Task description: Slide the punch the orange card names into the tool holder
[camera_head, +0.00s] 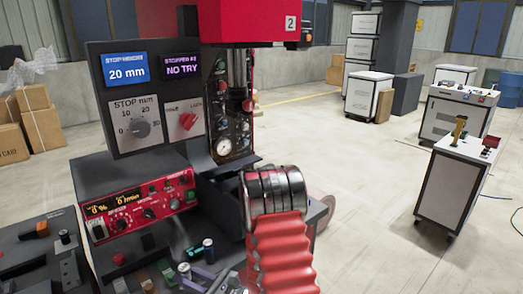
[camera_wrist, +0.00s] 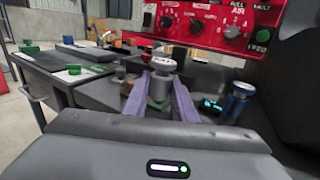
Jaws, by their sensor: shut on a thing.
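My gripper (camera_wrist: 160,88) has two purple fingers, closed on a punch (camera_wrist: 162,66) with a pale metal top, which stands between them in the wrist view. Something green shows below it, between the fingers. In the head view the fingers show only partly, low in the picture, beside the bench items. Another punch (camera_wrist: 240,92), with a silver top and blue body, stands to the right of the fingers; it also shows in the head view (camera_head: 209,246). I cannot make out the orange card or its text, and I cannot identify the tool holder for certain.
A red press (camera_head: 265,20) marked 2 stands behind the bench. A panel (camera_head: 130,95) reads "20 mm" and "NO TRY". A red control unit (camera_head: 140,210) sits before it. Small blocks and pegs crowd the bench at lower left. White cabinets (camera_head: 455,185) stand right; floor between is clear.

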